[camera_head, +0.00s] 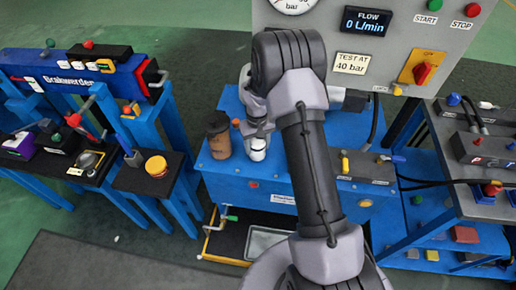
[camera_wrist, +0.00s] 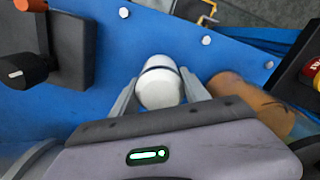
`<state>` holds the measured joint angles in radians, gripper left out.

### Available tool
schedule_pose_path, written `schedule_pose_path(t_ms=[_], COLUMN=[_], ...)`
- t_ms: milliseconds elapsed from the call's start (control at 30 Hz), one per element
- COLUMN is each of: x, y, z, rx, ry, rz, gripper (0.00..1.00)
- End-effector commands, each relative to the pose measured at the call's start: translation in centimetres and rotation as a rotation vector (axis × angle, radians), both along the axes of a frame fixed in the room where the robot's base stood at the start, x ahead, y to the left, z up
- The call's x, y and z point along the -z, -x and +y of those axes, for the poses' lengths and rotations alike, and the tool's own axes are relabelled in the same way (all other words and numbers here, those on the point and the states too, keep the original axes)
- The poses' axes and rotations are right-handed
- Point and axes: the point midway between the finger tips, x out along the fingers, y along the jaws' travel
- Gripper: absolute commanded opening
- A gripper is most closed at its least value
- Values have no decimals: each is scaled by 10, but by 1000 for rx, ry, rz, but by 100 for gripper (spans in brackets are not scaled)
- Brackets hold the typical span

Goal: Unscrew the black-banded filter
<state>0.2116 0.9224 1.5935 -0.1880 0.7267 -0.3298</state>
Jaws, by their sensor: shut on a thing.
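The black-banded filter (camera_wrist: 158,88) is a white, rounded cylinder with a thin dark band, seen in the wrist view over the blue bench top. My gripper (camera_wrist: 161,92) has its two grey fingers shut on the filter, one on each side. In the head view the filter (camera_head: 257,150) shows as a small white piece below my gripper (camera_head: 257,132) at the blue bench. My fingers and wrist hide part of it. Whether its thread is still engaged cannot be seen.
A brown cup (camera_head: 218,138) stands close left of the filter; it also shows in the wrist view (camera_wrist: 250,100). A grey panel (camera_head: 400,50) with a 0 L/min display (camera_head: 368,20) rises behind. A dark valve block (camera_head: 360,167) sits right on the bench (camera_head: 275,186).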

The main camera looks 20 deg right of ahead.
Motion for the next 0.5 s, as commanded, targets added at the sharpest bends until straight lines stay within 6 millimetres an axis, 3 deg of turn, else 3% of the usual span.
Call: schedule_pose_path(t_ms=[400,500], x=[-2,-6], y=[0,0], z=[0,0], rx=[-7,-165], ry=[0,0], rz=[0,1], gripper=[0,0])
